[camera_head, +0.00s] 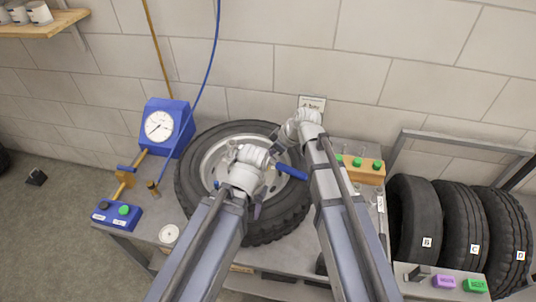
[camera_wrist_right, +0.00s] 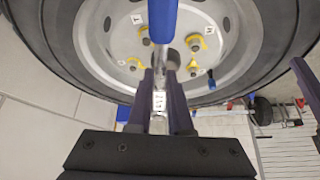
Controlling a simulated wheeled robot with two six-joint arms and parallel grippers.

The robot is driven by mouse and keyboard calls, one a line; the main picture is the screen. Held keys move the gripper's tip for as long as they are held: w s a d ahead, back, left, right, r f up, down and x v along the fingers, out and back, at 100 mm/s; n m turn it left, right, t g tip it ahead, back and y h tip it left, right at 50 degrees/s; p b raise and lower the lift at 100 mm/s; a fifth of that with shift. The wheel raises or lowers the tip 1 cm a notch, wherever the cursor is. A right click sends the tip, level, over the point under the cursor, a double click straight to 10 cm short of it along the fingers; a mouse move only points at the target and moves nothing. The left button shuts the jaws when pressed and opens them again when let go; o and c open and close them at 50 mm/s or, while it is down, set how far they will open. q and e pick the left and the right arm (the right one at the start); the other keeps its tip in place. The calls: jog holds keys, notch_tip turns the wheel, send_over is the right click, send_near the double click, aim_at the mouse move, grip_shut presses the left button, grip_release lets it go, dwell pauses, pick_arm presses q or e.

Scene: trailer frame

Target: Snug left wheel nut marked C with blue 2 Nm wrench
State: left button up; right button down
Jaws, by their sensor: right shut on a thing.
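A blue dial gauge (camera_head: 160,125) stands behind left of the wheel, with a blue button box (camera_head: 118,214) in front. An orange block with green knobs (camera_head: 360,168) is at the right. Tyres (camera_head: 413,220) tagged B, C and D stand in a rack farther right.

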dwell(0.5)
jog(key=shift+s+a+m+t, duration=0.15)
jog(key=shift+s+a+m, duration=0.1)
jog(key=shift+s+m, duration=0.3)
jog(key=shift+s+a+m+t, duration=0.15)
jog(key=shift+s+a+m, duration=0.15)
jog(key=shift+s, duration=0.3)
jog(key=shift+f, duration=0.1)
jog(key=shift+w+d+n, duration=0.25)
jog(key=shift+w+n, duration=0.2)
jog(key=shift+w, duration=0.15)
jog(key=shift+w+d+n, duration=0.25)
jog(key=shift+w+n, duration=0.15)
jog(key=shift+w, duration=0.15)
jog(key=shift+s+a+m, duration=0.25)
jog(key=shift+s+m, duration=0.2)
jog(key=shift+s, duration=0.1)
jog(key=shift+s+a+m, duration=0.2)
jog(key=shift+s+m, duration=0.25)
jog(key=shift+s, duration=0.05)
